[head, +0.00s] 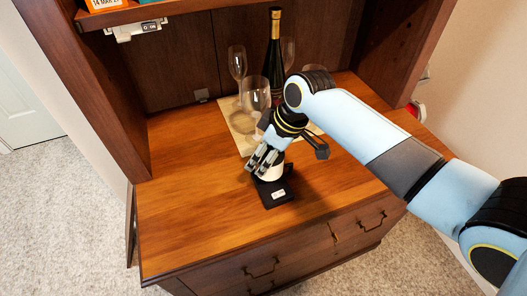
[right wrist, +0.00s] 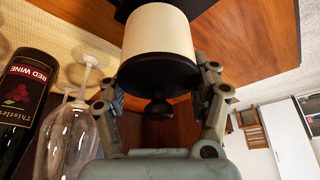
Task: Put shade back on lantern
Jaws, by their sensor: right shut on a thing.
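The lantern's black base (head: 275,193) stands on the wooden counter near its front. The cream shade (head: 271,170), with a black cap and knob, is right above the base. In the right wrist view the shade (right wrist: 158,38) hangs at the top, with the dark base (right wrist: 125,10) partly hidden behind it. I cannot tell whether shade and base touch. My right gripper (head: 262,160) is shut on the shade, with its fingers on both sides of the black cap (right wrist: 157,75). My left gripper is in neither view.
Behind the gripper, a pale mat (head: 240,128) holds a dark wine bottle (head: 274,55) and several glasses, one wine glass (head: 256,92) close to my right wrist. The hutch walls enclose both sides. The counter's left part (head: 185,190) is clear.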

